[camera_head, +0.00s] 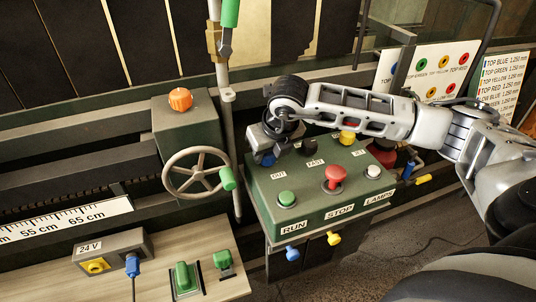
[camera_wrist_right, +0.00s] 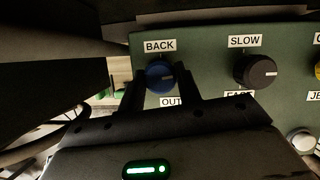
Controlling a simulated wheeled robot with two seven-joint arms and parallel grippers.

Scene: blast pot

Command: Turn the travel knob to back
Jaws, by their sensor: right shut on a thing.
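The blue travel knob (camera_wrist_right: 160,76) sits on the green control box between a "BACK" label (camera_wrist_right: 160,46) above it and an "OUT" label (camera_wrist_right: 172,101) below it. A pale pointer mark on its face looks roughly sideways, but its exact direction is hard to tell. My right gripper (camera_wrist_right: 161,88) is shut on the knob, one finger on each side. In the head view the right gripper (camera_head: 266,149) reaches the box's back left corner, and the blue knob (camera_head: 267,159) shows partly below it. My left gripper is not in view.
Beside it on the control box (camera_head: 318,220) is a black slow/fast knob (camera_wrist_right: 255,71). A green button (camera_head: 287,198), red stop button (camera_head: 335,176) and white button (camera_head: 373,171) stand in front. A handwheel (camera_head: 197,173) stands to the left.

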